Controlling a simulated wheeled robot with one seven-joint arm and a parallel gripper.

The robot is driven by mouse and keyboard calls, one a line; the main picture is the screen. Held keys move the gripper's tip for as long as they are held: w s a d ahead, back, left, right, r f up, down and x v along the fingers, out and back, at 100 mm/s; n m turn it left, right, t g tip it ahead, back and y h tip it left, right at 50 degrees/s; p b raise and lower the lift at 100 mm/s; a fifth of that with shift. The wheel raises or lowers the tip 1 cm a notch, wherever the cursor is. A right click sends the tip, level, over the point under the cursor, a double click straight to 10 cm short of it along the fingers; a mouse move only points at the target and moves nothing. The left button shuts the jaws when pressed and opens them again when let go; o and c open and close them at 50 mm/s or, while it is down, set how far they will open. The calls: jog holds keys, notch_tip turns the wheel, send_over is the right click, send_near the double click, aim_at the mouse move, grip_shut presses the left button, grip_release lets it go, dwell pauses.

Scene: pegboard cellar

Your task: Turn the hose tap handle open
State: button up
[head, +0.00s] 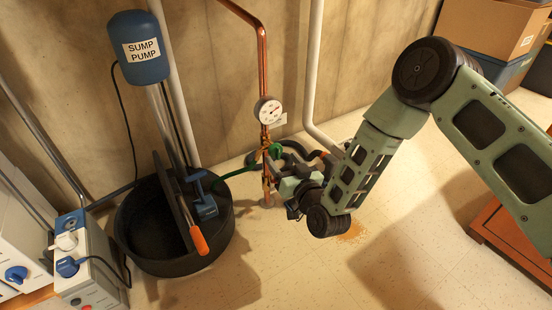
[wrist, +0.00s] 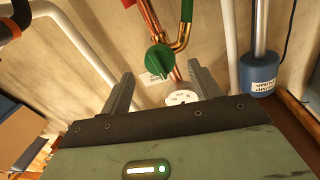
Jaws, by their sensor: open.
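The green tap handle (wrist: 160,57) sits on a copper pipe (wrist: 185,25) in front of the wall. In the wrist view it appears between and just beyond my two fingertips. In the head view the green handle (head: 275,150) is small and partly hidden by my gripper (head: 273,168). My gripper is open, with grey fingers on either side of the handle in the wrist view (wrist: 160,80). I cannot tell whether either finger touches it. A green hose (head: 240,171) runs left from the tap.
A round pressure gauge (head: 268,110) is on the copper pipe above the tap. A black sump basin (head: 165,262) with a blue sump pump (head: 140,62) stands at left. A white pipe (head: 313,75) rises behind my arm. Floor in front is clear.

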aim_at(278, 155)
jog(key=shift+b+x, duration=0.95)
jog(key=shift+x, duration=1.7)
jog(key=c, duration=1)
